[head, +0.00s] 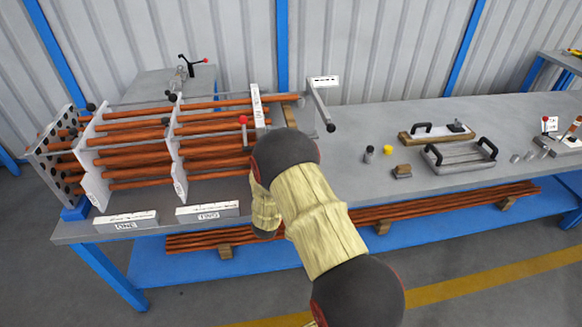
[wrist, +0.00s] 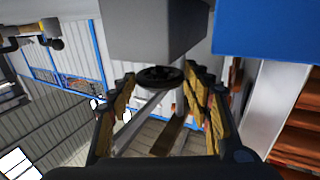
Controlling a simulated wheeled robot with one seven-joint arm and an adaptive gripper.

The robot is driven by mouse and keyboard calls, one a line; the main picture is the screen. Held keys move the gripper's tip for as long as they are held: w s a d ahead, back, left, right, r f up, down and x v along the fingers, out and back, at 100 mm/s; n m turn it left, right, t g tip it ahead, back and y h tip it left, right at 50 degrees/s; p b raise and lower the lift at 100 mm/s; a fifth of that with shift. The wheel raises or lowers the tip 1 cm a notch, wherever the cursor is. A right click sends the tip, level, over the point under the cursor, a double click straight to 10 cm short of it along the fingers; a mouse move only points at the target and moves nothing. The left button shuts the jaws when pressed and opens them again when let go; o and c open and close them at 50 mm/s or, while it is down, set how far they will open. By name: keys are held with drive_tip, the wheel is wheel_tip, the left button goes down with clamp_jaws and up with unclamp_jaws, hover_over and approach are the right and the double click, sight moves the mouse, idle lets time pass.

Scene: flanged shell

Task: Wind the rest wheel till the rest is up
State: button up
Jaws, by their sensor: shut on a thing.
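In the wrist view, the rest wheel (wrist: 158,76) is a dark round handwheel under a grey block (wrist: 150,28). My gripper (wrist: 160,84) has one finger on each side of it and is shut on its rim. In the head view my arm covers my gripper and the wheel. The rest cannot be made out clearly, so its height cannot be told. A labelled white upright plate (head: 257,106) stands behind my arm, at the right end of the tube bundle (head: 135,157).
White baffles (head: 92,160) hold the copper-coloured tubes on the grey bench (head: 340,187). A crank handle (head: 319,106) stands just right of my arm. Small parts and a handled tray (head: 460,156) lie further right. More tubes (head: 430,205) lie on the blue lower shelf.

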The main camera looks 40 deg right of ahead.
drive_tip(key=o, duration=1)
drive_tip(key=shift+o, duration=0.8)
